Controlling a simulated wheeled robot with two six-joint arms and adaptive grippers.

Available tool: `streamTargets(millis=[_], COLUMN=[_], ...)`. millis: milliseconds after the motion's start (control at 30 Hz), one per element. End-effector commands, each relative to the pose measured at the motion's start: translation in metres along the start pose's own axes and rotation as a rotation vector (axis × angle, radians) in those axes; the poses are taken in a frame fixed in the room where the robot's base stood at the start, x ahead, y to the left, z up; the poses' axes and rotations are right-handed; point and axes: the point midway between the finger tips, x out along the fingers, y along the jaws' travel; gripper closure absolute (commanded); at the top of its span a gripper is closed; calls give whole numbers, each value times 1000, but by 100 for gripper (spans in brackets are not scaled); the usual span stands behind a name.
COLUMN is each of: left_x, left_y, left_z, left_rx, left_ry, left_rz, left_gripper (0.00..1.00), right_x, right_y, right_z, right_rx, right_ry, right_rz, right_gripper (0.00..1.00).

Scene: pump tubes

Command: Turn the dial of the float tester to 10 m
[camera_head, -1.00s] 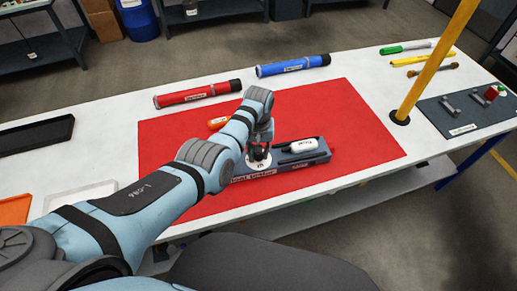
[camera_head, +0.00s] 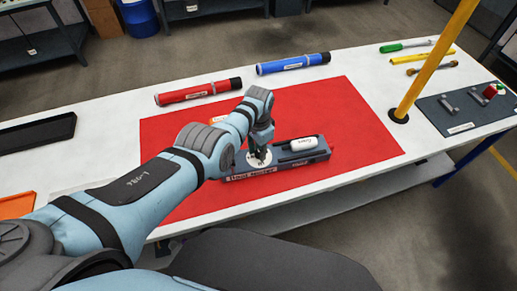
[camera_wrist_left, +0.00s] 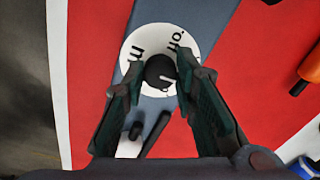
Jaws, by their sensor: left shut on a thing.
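The float tester (camera_head: 238,178) is a dark grey box on the red mat (camera_head: 345,115). Its round white dial (camera_head: 252,166) is at its left end and also shows in the left wrist view (camera_wrist_left: 133,52). The dial has black lettering and a dark knob (camera_wrist_left: 160,70) at its middle; I cannot read which mark is set. A white float (camera_head: 303,143) lies in the tester's right part. My left gripper (camera_head: 261,156) is over the dial, pointing down, shut on the knob, with its fingers (camera_wrist_left: 162,84) on either side of it. My right gripper is not in view.
A red tube (camera_head: 198,92) and a blue tube (camera_head: 293,64) lie behind the mat. A yellow post (camera_head: 425,70) stands to the right, near tools and a dark mat (camera_head: 465,112). A black tray (camera_head: 38,135) is at the left. An orange object (camera_head: 216,121) is partly hidden by my arm.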

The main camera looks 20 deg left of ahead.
Motion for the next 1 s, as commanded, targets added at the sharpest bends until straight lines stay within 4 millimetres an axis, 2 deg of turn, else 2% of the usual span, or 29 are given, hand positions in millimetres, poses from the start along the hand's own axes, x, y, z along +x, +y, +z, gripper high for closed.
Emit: streamTargets(millis=[400,900,933,1000], left_x=[2,2,2,2], left_y=[2,2,2,2], left_z=[1,1,1,1], left_rx=[183,202,202,202], left_ry=[-2,-3,-3,-3], left_rz=[5,6,6,5], left_gripper=[100,100,71,60], right_x=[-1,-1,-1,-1], right_y=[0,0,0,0], right_z=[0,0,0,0], right_rx=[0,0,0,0], right_ry=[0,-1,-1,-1], right_rz=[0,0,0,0], right_gripper=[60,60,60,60])
